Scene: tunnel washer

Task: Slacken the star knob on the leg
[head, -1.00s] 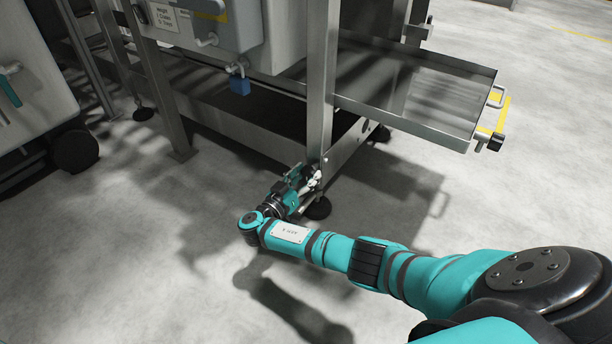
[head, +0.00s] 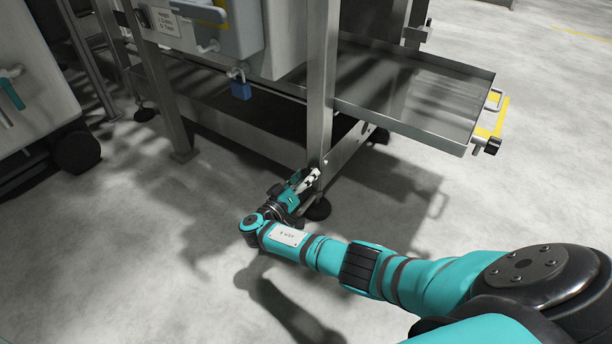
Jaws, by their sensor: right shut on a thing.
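The steel leg (head: 321,100) of the washer frame stands upright in the middle of the head view, with a dark round foot (head: 318,210) on the floor. My right gripper (head: 311,177) is low at the leg, beside its lower end. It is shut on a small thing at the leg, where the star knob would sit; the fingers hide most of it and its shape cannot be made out. My left gripper is not in view.
A steel tray (head: 430,95) with a handle and a black knob (head: 492,146) juts out to the right above the floor. A blue padlock (head: 240,88) hangs from the grey box. A white cabinet (head: 40,90) on black wheels stands at left. The front floor is clear.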

